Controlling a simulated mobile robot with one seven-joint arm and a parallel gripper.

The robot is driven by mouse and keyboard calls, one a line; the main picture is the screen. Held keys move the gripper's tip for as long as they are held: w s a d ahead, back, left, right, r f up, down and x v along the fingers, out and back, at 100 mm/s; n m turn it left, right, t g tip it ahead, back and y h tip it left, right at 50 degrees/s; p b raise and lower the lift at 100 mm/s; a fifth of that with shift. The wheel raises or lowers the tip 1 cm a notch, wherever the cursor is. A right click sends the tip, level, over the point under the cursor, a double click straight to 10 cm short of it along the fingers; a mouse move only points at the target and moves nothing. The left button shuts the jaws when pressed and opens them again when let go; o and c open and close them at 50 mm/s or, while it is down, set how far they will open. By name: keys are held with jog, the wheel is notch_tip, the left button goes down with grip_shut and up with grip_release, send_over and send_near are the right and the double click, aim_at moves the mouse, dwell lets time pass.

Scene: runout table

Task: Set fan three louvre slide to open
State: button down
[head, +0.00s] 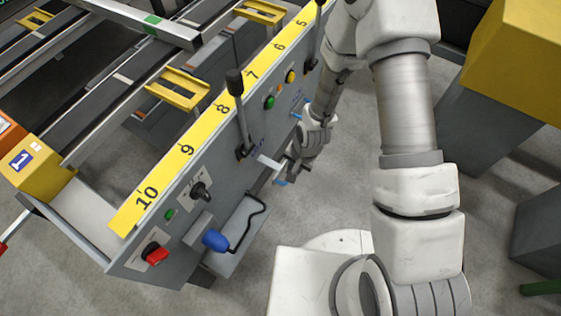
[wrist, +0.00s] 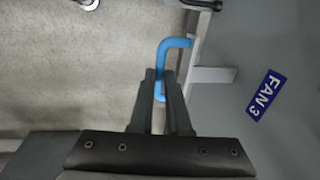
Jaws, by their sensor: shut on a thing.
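The fan three louvre slide has a bright blue bent handle (wrist: 178,43) in the wrist view, beside a pale bar (wrist: 213,75) on the grey panel. A blue label reading FAN 3 (wrist: 265,95) is to its right. My gripper (wrist: 160,86) is shut on the lower leg of the blue handle, with the bend showing beyond the fingertips. In the head view my gripper (head: 287,172) is low at the panel's face, and a bit of the blue handle (head: 281,183) shows beside it. The slide's exact position along its travel cannot be told.
Another small blue handle (head: 297,115) is farther along. Bare floor (head: 330,205) lies right of the panel.

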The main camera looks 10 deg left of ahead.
jog(key=shift+d, duration=0.2)
jog(key=c, duration=1.2)
grip_release()
jog(key=shift+o, duration=0.2)
notch_tip(320, 180, up, 17)
jog(key=s+d+p, duration=0.1)
jog(key=d+p, duration=0.1)
jog(key=p, duration=0.3)
jog(key=shift+d+p, duration=0.35)
jog(key=shift+d, duration=0.05)
jog(key=shift+s+r, duration=0.1)
